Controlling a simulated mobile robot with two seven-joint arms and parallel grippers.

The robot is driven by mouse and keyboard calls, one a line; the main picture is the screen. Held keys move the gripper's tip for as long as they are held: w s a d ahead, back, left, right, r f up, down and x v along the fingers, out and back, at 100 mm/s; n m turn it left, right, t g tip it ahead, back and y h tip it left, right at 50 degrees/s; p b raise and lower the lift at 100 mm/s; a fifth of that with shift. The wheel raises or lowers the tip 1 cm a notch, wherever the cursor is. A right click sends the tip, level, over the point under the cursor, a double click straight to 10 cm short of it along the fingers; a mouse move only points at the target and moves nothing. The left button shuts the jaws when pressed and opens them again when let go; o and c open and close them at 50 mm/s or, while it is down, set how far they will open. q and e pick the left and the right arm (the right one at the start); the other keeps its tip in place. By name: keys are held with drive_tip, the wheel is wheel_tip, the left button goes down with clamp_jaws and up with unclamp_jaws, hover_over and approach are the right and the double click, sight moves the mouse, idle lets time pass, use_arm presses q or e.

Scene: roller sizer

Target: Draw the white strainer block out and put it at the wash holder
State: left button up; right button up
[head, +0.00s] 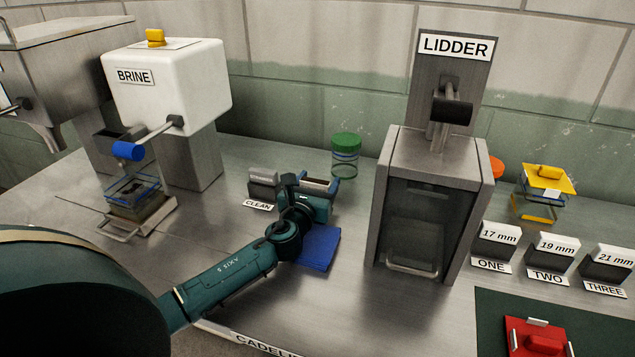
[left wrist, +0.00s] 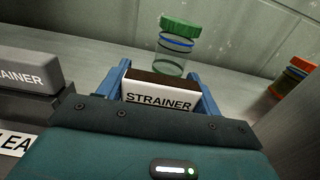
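The white strainer block (left wrist: 158,97), lettered STRAINER and with a dark top, stands between the two blue fingers of my left gripper (left wrist: 160,84). Both fingers lie against its sides with no clear gap, so the gripper looks shut on it. In the head view my left gripper (head: 319,184) is just right of the CLEAN label, and its body mostly hides the block. What is under the block is hidden. A grey strainer block (left wrist: 28,68) sits to the left in a dark holder. No holder marked wash is readable. My right gripper is not in view.
A green-lidded jar (head: 345,155) stands behind my gripper. A blue pad (head: 318,248) lies in front of it. The LIDDER machine (head: 425,205) stands close on the right; the white BRINE machine (head: 165,85) is at the left. Bare metal counter lies between BRINE and my forearm.

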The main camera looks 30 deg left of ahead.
use_arm(q)
drive_tip(key=o, duration=0.5)
drive_tip(key=v, duration=1.3)
drive_tip(key=shift+d+r+b, duration=0.1)
drive_tip(key=shift+b, duration=0.25)
drive_tip(key=shift+s, duration=0.1)
